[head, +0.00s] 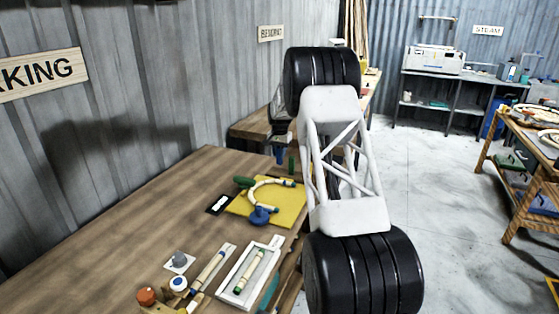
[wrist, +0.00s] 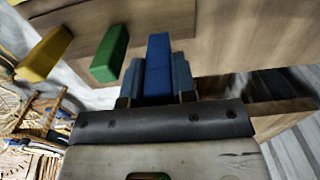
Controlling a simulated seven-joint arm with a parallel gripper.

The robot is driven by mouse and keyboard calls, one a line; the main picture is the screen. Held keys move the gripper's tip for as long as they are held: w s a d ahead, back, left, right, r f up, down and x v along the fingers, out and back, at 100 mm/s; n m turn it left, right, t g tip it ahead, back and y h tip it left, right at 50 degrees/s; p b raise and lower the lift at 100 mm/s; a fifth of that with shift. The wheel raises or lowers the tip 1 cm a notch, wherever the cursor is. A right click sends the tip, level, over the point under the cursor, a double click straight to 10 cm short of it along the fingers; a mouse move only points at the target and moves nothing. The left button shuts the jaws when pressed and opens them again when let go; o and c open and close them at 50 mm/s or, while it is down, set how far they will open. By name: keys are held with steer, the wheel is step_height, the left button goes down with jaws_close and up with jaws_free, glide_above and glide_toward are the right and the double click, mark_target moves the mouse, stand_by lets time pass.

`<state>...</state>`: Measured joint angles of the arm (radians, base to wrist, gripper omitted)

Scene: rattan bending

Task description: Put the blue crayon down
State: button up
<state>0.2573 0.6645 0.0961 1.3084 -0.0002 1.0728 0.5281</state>
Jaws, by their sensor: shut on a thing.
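In the wrist view the blue crayon (wrist: 158,48) is a blunt blue block. My gripper (wrist: 157,82) is shut on it, with a bluish finger on each side, and the crayon sticks out past the fingertips. A green crayon (wrist: 110,54) and a yellow crayon (wrist: 46,52) are to its left, apart from it. In the head view my arm hides most of the gripper. A small blue and dark part shows left of the arm, with a green piece (head: 291,164) just below it; I cannot tell if that blue is the crayon.
The near wooden table (head: 120,225) holds a yellow board (head: 285,208) with a bent rattan ring, a white tray (head: 240,292) and small tools at its front. Its left part is bare. A second wooden table (head: 250,128) stands behind, against the corrugated wall.

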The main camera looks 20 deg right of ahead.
mark_target(280, 159)
steer(key=shift+f, duration=1.75)
steer(key=shift+f, duration=0.1)
steer(key=o, duration=0.8)
step_height(280, 159, up, 12)
steer(key=shift+r, duration=0.1)
steer(key=shift+s+r, duration=0.1)
